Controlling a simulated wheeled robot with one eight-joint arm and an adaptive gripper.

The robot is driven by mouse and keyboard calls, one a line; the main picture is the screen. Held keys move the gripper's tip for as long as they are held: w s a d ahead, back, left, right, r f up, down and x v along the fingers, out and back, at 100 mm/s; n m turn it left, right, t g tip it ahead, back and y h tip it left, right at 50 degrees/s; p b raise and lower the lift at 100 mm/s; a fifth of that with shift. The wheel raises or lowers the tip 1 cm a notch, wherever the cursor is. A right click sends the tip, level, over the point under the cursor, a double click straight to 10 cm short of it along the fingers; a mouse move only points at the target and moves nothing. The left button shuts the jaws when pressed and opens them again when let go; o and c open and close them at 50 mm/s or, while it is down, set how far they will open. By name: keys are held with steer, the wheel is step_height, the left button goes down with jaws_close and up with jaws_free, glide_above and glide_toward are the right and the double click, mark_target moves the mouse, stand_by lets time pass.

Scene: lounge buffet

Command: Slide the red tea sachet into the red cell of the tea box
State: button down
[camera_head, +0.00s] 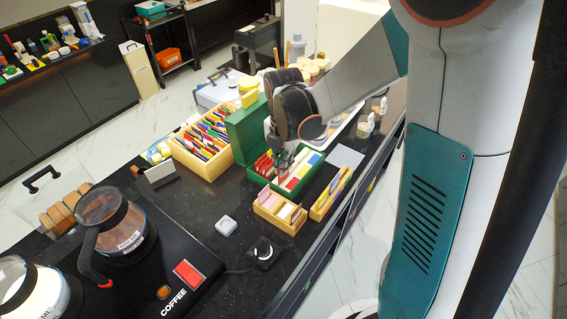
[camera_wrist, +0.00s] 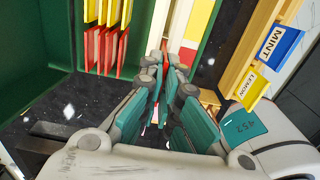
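The green tea box (camera_head: 236,127) stands open on the dark counter, its lid upright at the back. Its cells hold upright sachets, and coloured panels lie along its front. In the wrist view, several red sachets (camera_wrist: 104,47) stand in a cell at upper left, below yellow ones (camera_wrist: 112,12). A red panel (camera_wrist: 187,57) shows just past my fingertips. My gripper (camera_wrist: 166,68) points down at the tea box, fingers close together with a narrow gap. A thin reddish edge shows near the tips. I cannot tell whether it is a held sachet. In the head view, my gripper (camera_head: 281,160) hides part of the box.
A wooden box of sachets (camera_head: 207,142) stands behind left. Two small wooden trays, one with pale packets (camera_head: 279,212) and one narrow (camera_head: 331,192), stand in front. Labelled mint (camera_wrist: 280,42) and lemon (camera_wrist: 253,87) packets are at right in the wrist view. A coffee machine (camera_head: 150,262) fills the lower left.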

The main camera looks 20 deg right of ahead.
steer(key=shift+f+b, duration=1.2)
steer(key=shift+f, duration=0.25)
steer(key=c, duration=1.7)
jaws_free()
steer(key=shift+r+p, duration=1.85)
steer(key=shift+r, duration=1.25)
steer(key=shift+s+f, duration=0.1)
steer(key=shift+f, duration=0.05)
